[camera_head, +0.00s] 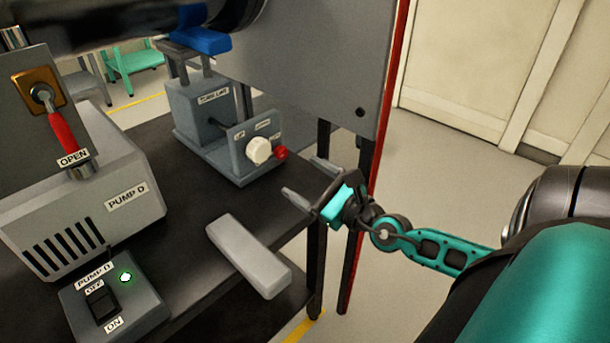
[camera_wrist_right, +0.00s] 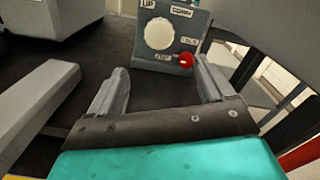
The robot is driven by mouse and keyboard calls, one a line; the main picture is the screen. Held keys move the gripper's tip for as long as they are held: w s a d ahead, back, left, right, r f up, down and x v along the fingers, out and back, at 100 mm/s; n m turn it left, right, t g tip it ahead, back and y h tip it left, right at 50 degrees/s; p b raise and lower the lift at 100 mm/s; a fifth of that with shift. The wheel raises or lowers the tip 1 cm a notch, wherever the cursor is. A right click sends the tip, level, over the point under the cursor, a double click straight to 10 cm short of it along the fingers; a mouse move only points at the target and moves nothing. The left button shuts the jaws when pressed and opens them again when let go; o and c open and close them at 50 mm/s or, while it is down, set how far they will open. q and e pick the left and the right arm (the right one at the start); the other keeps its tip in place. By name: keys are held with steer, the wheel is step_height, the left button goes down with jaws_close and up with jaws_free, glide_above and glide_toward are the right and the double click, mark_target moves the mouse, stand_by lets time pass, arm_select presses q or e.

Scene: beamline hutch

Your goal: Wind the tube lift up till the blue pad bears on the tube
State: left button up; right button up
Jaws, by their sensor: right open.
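The tube lift (camera_head: 205,105) is a grey unit on the dark bench, with a plate marked TUBE LIFT. Its sloped front panel carries a white knob (camera_head: 258,150) and a small red knob (camera_head: 281,153). The blue pad (camera_head: 202,41) sits on top of the lift, close under the dark tube (camera_head: 130,25); I cannot tell whether they touch. My right gripper (camera_head: 304,180) is open and empty, short of the panel and to its right. In the right wrist view the white knob (camera_wrist_right: 159,33) and red knob (camera_wrist_right: 186,60) lie beyond the fingers. My left gripper is out of view.
The Pump D box (camera_head: 135,200) with a red-handled valve stands at left. Its switch box (camera_head: 110,300) shows a lit green lamp. A loose grey block (camera_head: 248,255) lies at the bench's front edge. A grey upright panel (camera_head: 310,60) with a red edge stands behind my right gripper.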

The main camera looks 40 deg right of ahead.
mark_target(263, 153)
steer(key=m+b, duration=0.1)
steer(key=m, duration=0.1)
steer(key=shift+w+f+m, duration=0.1)
steer(key=shift+w+m, duration=0.05)
steer(key=shift+m, duration=0.25)
steer(key=shift+r+m+b, duration=0.2)
steer(key=shift+m+b, duration=0.25)
steer(key=shift+m, duration=0.75)
steer(key=shift+a+r, duration=0.1)
steer(key=shift+w+r+m, duration=0.1)
steer(key=shift+m, duration=0.2)
steer(key=w, duration=0.8)
steer(key=w+a+p, duration=0.1)
steer(key=w, duration=0.3)
steer(key=shift+w, duration=0.15)
